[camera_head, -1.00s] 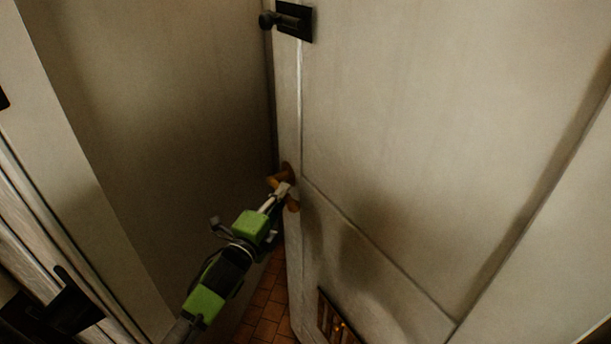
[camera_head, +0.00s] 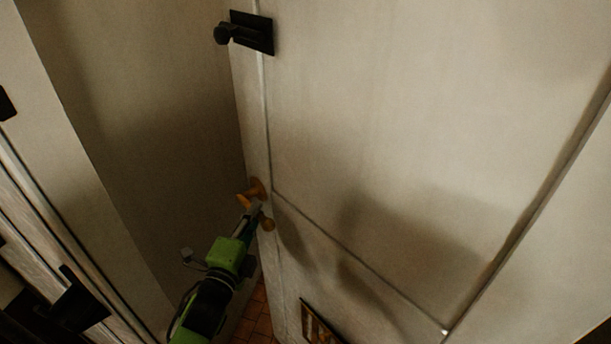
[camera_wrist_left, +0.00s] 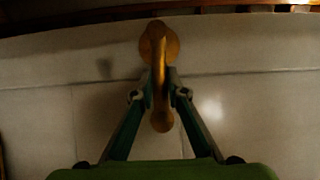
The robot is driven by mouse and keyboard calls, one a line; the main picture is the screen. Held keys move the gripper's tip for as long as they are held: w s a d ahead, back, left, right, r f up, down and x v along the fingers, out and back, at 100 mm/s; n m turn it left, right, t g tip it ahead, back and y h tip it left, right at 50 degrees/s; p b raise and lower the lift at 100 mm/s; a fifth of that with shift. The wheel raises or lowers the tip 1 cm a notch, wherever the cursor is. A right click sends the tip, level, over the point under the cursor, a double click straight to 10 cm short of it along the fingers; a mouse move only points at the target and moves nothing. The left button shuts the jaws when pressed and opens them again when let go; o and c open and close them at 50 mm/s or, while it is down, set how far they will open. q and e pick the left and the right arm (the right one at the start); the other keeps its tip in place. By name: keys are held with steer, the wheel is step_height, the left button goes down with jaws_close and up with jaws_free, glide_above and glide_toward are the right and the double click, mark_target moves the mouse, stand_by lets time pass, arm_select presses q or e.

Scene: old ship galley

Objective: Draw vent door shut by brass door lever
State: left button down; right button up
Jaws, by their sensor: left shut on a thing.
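The pale vent door (camera_head: 370,130) stands ajar, with a dark gap of wall and floor to the left of its free edge. The brass door lever (camera_head: 249,193) sits on the door near that edge. My left gripper (camera_head: 254,209) is shut on the lever. In the left wrist view the brass lever (camera_wrist_left: 159,75) runs between the two fingers of the left gripper (camera_wrist_left: 160,80), with its round base above. The fingers hide part of the lever in the head view. My right gripper is not in view.
A black latch (camera_head: 246,32) is mounted high on the door's edge. A vent grille (camera_head: 320,325) shows low on the door. A pale frame (camera_head: 60,170) with a black fitting (camera_head: 72,303) stands at left. Brown floor tiles (camera_head: 256,312) show in the gap.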

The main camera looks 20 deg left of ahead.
arm_select(q)
steer(key=shift+a, duration=0.15)
steer(key=s+a+n+y, duration=0.1)
steer(key=s+a+y, duration=0.1)
steer(key=s, duration=0.6)
steer(key=shift+s+a+n+y, duration=0.3)
steer(key=shift+a+n+y, duration=0.1)
steer(key=shift+r, duration=0.1)
